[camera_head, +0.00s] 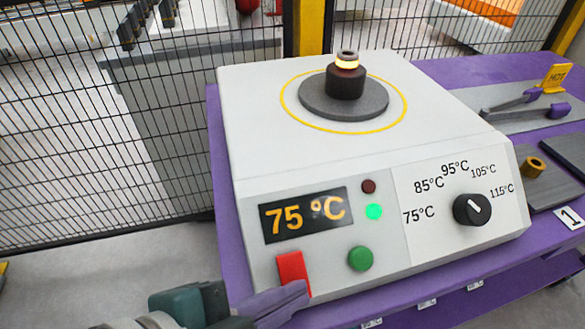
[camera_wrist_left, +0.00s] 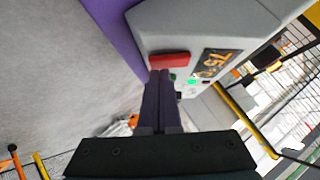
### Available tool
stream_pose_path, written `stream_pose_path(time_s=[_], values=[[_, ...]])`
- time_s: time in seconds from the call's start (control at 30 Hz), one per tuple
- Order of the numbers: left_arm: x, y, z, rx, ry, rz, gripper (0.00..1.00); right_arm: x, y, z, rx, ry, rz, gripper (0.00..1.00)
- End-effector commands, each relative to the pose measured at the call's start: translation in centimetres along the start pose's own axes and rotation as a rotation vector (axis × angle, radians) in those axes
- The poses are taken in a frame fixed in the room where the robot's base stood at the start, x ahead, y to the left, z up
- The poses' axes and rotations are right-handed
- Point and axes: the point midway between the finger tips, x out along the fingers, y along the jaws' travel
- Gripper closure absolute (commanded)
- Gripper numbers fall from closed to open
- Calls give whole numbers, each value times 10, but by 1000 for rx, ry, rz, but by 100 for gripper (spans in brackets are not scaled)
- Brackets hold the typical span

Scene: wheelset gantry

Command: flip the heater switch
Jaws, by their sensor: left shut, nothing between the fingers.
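The heater (camera_head: 240,110) is a white box on a purple table, with a sloped front panel. The red heater switch (camera_head: 291,270) sits at the panel's lower left, below a display (camera_head: 306,214) reading 75 °C. My left gripper (camera_head: 303,290) is shut and empty, with its purple fingertips at the switch's lower right edge. In the left wrist view the shut fingers (camera_wrist_left: 161,78) point at the red switch (camera_wrist_left: 169,60), their tips just by it. I cannot tell whether they touch it. A green lamp (camera_head: 374,212) is lit. My right gripper is not in view.
A green button (camera_head: 361,258) and a black dial (camera_head: 472,209) share the panel. A dark spindle with a glowing ring (camera_head: 347,62) stands on top of the heater. A black mesh fence (camera_head: 100,150) stands behind.

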Motion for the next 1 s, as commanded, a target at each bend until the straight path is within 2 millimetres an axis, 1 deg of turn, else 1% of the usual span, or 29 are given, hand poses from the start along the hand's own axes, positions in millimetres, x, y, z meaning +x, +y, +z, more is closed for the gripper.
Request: stream_pose_path(time_s=[0.2, 0.33, 0.4, 0.57, 0.73, 1.0], values=[[0, 0, 0, 2, 0, -3, 100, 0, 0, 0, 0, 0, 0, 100], [7, 3, 7, 42, -1, -45, 100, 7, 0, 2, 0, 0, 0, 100], [5, 0, 6, 51, -2, -54, 100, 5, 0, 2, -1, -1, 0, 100], [5, 0, 6, 50, -4, -51, 100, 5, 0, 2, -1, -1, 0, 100], [3, -2, 4, 50, -5, -51, 100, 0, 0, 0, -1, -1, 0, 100], [-4, -8, -4, 49, -2, -52, 100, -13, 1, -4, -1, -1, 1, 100]])
